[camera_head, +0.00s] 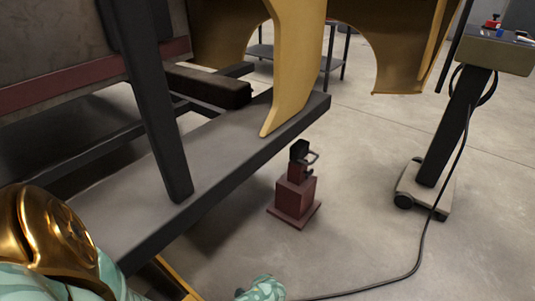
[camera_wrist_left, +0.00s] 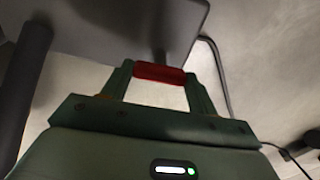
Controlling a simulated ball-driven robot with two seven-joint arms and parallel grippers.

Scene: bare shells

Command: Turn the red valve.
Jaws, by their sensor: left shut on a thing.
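My left gripper (camera_wrist_left: 160,75) shows in the left wrist view, with two green fingers reaching forward from the palm. Its fingertips are shut on a short red bar, the visible part of the red valve (camera_wrist_left: 160,72), which spans the gap between them. The rest of the valve is hidden or out of frame. In the head view neither the valve nor the left fingertips can be made out; my gold and teal arm comes in at the lower left. My right gripper is not in view.
A grey beam frame (camera_head: 200,185) fills the left, with yellow curved panels (camera_head: 292,60) above. A dark red stand (camera_head: 294,195) with a black top is on the floor. A wheeled control pedestal (camera_head: 440,140) stands right, its cable (camera_head: 420,262) crossing the floor.

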